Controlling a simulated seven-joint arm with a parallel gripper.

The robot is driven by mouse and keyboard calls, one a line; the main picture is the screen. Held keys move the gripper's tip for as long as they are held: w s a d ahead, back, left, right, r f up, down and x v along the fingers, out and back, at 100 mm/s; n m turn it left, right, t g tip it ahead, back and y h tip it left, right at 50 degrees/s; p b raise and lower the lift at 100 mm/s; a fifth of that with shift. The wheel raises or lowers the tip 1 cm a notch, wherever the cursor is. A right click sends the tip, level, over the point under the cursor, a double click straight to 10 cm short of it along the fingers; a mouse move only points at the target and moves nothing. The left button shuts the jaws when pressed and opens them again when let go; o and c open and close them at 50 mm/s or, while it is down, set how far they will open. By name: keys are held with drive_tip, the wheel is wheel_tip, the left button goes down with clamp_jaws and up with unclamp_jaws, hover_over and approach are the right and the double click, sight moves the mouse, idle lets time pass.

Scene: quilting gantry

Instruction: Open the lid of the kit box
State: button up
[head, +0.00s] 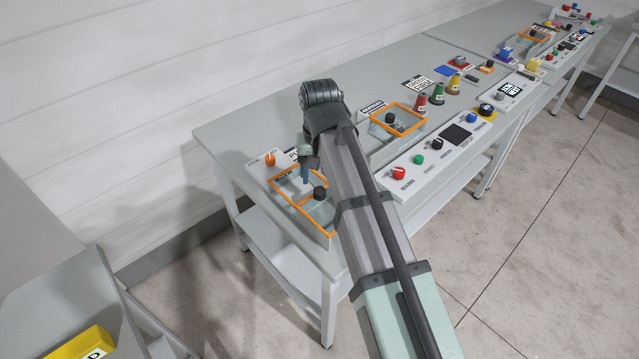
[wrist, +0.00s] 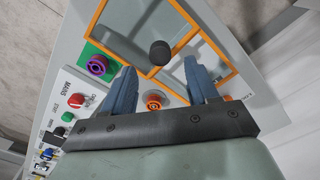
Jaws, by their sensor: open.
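A clear box with an orange-edged lid (head: 289,198) and a black knob (head: 319,193) sits at the near left end of the bench. I cannot read a label that marks it as the kit box. My gripper (head: 305,180) points down over this box, beside the knob. In the wrist view, the orange-edged lid (wrist: 222,86) and black knob (wrist: 160,53) lie beyond my fingertips. My gripper (wrist: 159,68) is open there, with nothing held between its fingers. Whether a finger touches the lid is unclear.
A second orange-edged clear box (head: 410,128) stands farther along the bench. A control panel (head: 425,170) lines the front edge. Coloured cones (head: 437,95) stand behind it. An orange knob (head: 269,159) is left of my gripper. The bench's back left is bare.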

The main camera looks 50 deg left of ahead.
wheel_tip(320, 180, up, 8)
idle(0.5)
idle(0.4)
drive_tip(key=w+d+f+m, duration=0.5)
drive_tip(key=w+d+f, duration=1.65)
drive_tip(key=d, duration=0.35)
drive_tip(key=d+f+m, duration=0.1)
drive_tip(key=d+f, duration=0.4)
drive_tip(key=d, duration=0.5)
drive_tip(key=w+d+f+m, duration=0.15)
drive_tip(key=d+f, duration=0.35)
drive_tip(key=d, duration=0.5)
drive_tip(key=d+f+m, duration=0.2)
drive_tip(key=d+f, duration=0.3)
drive_tip(key=d, duration=0.4)
drive_tip(key=s+d+f, duration=0.3)
drive_tip(key=d+f, duration=0.1)
drive_tip(key=d, duration=0.4)
drive_tip(key=s+f+g, duration=0.3)
drive_tip(key=s+f, duration=0.7)
drive_tip(key=s, duration=0.5)
drive_tip(key=s+f+g, duration=0.3)
drive_tip(key=s+f, duration=0.7)
drive_tip(key=s, duration=0.4)
drive_tip(key=shift+s+a+m+g, duration=0.25)
drive_tip(key=shift+s+m+g, duration=0.1)
drive_tip(key=shift+s+g, duration=0.05)
